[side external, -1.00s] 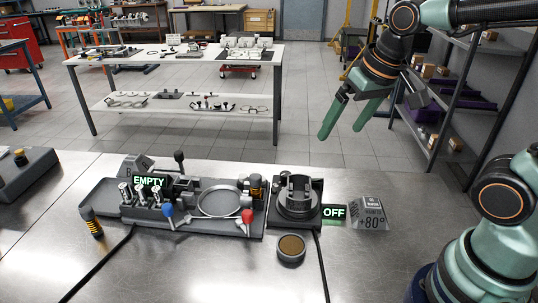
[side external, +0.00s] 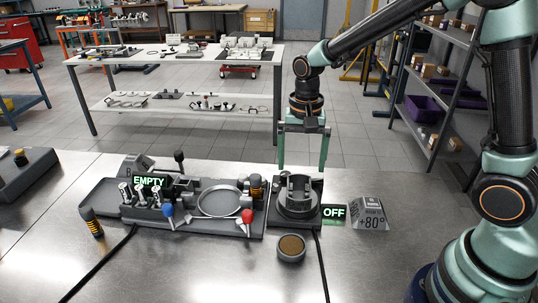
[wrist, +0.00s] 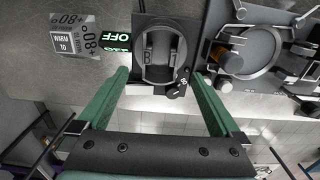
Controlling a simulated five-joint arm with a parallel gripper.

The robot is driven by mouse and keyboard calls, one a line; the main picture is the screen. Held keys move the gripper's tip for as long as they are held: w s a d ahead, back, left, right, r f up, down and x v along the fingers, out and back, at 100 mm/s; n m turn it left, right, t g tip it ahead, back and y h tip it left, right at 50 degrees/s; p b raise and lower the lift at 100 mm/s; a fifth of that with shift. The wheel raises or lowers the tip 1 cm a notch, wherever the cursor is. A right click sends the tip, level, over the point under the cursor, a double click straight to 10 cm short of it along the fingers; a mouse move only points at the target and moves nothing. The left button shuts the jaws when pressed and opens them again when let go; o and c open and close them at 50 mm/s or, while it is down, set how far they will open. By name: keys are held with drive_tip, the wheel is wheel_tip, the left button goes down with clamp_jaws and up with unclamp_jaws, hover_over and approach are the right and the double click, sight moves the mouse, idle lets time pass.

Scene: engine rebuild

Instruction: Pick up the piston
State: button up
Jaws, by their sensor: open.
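A dark grey round part with two upright lugs, which looks like the piston (side external: 299,188), sits on the square black heater stand (side external: 312,222) right of the tray. From above it shows in the wrist view as a dark round shape with two inner bosses (wrist: 160,52). My gripper (side external: 302,165) points down with its two green fingers spread wide and nothing between them. In the side view it appears above and behind the stand. In the wrist view my gripper (wrist: 157,80) has its fingertips below the part, one towards each side, apart from it.
A lit OFF sign (side external: 333,212) and a +80° placard (side external: 369,214) stand right of the heater. A tool tray (side external: 100,194) with a ring and colored-knob tools is left. A small round tin (side external: 291,248) and black cables lie in front.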

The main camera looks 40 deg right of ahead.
sight(298, 197)
drive_tip(key=shift+s+a+f, duration=0.1)
drive_tip(key=shift+f, duration=3.9)
clamp_jaws()
